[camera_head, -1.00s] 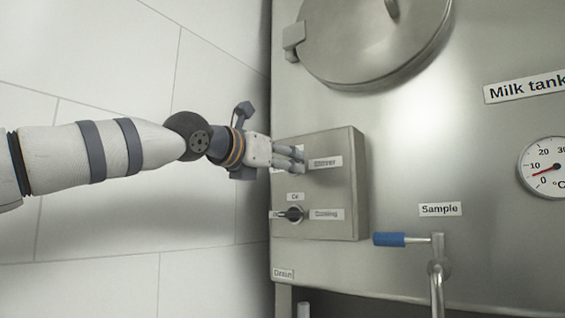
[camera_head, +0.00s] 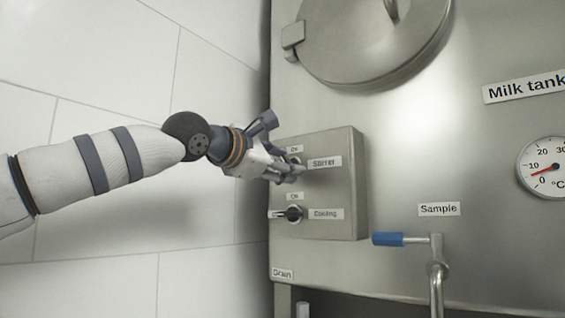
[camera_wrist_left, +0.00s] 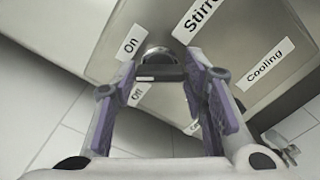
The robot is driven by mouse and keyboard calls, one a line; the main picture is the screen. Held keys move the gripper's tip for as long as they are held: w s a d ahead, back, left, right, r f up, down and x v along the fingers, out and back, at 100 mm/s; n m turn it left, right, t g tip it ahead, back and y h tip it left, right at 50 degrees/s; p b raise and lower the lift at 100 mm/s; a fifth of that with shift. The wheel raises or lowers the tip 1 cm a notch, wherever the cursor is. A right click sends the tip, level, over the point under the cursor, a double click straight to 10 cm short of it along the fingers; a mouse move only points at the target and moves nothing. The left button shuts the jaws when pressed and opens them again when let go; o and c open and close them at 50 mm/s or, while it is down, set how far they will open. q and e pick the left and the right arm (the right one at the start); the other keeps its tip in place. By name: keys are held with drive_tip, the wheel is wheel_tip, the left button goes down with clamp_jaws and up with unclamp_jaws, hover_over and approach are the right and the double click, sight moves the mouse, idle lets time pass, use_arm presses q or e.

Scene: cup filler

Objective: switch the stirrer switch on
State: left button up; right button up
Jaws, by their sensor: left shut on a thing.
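The stirrer switch (camera_wrist_left: 158,70) is a round metal knob with a dark handle. It sits between the two fingers of my left gripper (camera_wrist_left: 163,72) in the left wrist view, and the fingers are shut on it. The "On" label (camera_wrist_left: 130,45) and "Off" label (camera_wrist_left: 138,94) show beside the knob. In the head view my left gripper (camera_head: 294,170) is at the upper part of the control box (camera_head: 335,190), left of the "Stirrer" label (camera_head: 324,162). The fingers largely hide the switch there, so I cannot tell its exact angle. My right gripper is out of view.
The cooling switch (camera_head: 293,214) is just below, its handle pointing left. A sample tap with a blue handle (camera_head: 388,239) sticks out lower right. The milk tank (camera_head: 440,130) has a round lid (camera_head: 372,40) above and a dial gauge (camera_head: 545,167) at right. A tiled wall is left.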

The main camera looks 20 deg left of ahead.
use_arm(q)
drive_tip(key=m, duration=0.7)
drive_tip(key=shift+f, duration=0.1)
idle(0.6)
drive_tip(key=o, duration=1.2)
drive_tip(key=shift+c, duration=0.2)
drive_tip(key=shift+s, duration=0.1)
drive_tip(key=v, duration=1.2)
